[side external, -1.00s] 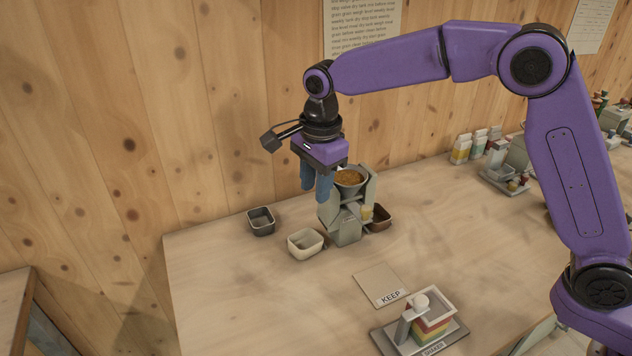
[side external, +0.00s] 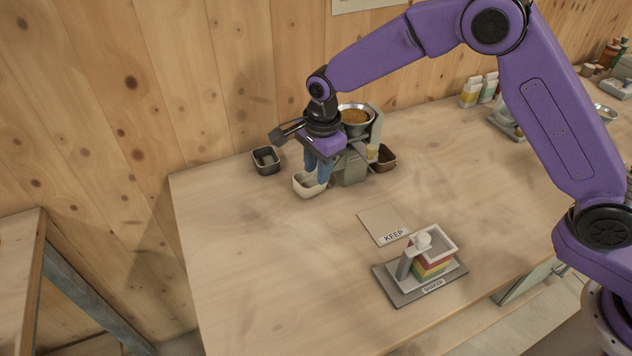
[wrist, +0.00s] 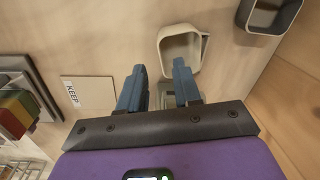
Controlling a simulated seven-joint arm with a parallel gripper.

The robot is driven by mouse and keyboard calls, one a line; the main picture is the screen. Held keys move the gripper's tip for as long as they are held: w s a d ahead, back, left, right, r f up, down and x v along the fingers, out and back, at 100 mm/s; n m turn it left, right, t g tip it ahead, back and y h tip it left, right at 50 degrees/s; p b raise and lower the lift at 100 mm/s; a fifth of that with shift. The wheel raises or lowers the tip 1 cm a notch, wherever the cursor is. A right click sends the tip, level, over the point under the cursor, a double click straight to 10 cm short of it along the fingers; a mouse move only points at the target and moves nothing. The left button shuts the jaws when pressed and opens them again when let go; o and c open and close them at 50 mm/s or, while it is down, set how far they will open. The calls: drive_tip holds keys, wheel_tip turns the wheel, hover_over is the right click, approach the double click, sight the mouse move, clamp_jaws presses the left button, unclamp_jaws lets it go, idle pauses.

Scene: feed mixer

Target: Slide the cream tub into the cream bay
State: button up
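The cream tub (side external: 301,190) stands on the table at the front left of the grey feed mixer (side external: 351,170). It also shows in the wrist view (wrist: 168,44). My gripper (side external: 318,178) is low over the tub, fingers pointing down. In the wrist view my gripper (wrist: 160,70) has its blue fingers apart, with nothing held between them. One finger overlaps the tub's near part; the tub's near wall lies between the fingers' lines. I cannot tell whether a finger touches the tub. The cream bay is not clearly visible; my gripper covers part of the mixer.
A dark grey tub (side external: 265,168) stands left of the cream tub, and a brown tub (side external: 387,160) right of the mixer. A feed-filled hopper (side external: 355,119) tops the mixer. A KEEP card (side external: 378,222) and a tray with stacked coloured layers (side external: 407,292) lie in front. The left front table is clear.

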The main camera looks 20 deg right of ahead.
sight(316, 186)
drive_tip(key=shift+w+a+f, duration=0.1)
drive_tip(key=shift+w+f, duration=0.05)
drive_tip(key=shift+f, duration=1.2)
drive_tip(key=shift+w+f, duration=0.1)
drive_tip(key=shift+f, duration=1.2)
clamp_jaws()
